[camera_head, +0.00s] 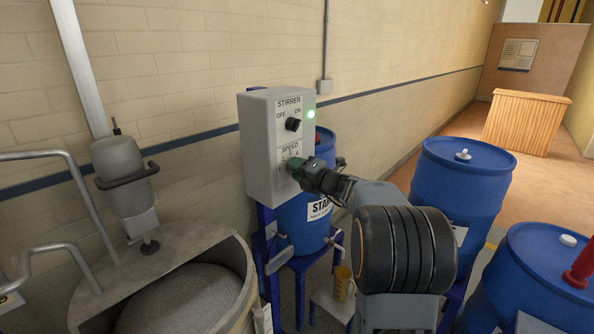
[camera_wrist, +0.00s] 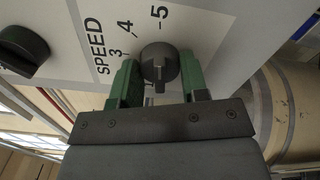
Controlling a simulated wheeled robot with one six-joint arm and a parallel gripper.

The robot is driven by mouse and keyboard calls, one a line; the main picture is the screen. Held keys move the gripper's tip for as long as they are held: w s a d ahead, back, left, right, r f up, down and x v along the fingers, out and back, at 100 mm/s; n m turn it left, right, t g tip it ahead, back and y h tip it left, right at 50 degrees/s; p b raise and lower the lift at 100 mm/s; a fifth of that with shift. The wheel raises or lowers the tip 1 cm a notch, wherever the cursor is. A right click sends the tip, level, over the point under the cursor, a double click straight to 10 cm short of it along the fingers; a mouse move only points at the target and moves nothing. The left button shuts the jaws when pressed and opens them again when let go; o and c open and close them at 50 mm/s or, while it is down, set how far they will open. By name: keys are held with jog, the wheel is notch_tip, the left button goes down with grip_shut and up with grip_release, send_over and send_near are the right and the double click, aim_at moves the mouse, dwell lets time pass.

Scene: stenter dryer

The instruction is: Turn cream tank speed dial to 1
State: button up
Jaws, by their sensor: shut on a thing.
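The grey control box (camera_head: 262,150) on the wall side carries a STIRRER switch above and a SPEED dial below. My gripper (camera_head: 297,164) reaches it from the right and covers most of the speed dial in the head view. In the wrist view the dark grey speed dial (camera_wrist: 160,62) sits between my gripper's two green fingers (camera_wrist: 160,80), which are shut on its sides. The numbers 3, 4 and 5 show around the dial; the lower numbers are hidden behind a finger or the dial. I cannot tell for sure which number the dial points to.
A round metal tank (camera_head: 240,262) with a stirrer motor (camera_head: 125,178) stands at left. Blue drums (camera_head: 460,190) stand at right. A yellow jug (camera_head: 343,285) is below my arm.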

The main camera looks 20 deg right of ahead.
jog(key=c, duration=0.3)
jog(key=shift+c, duration=0.2)
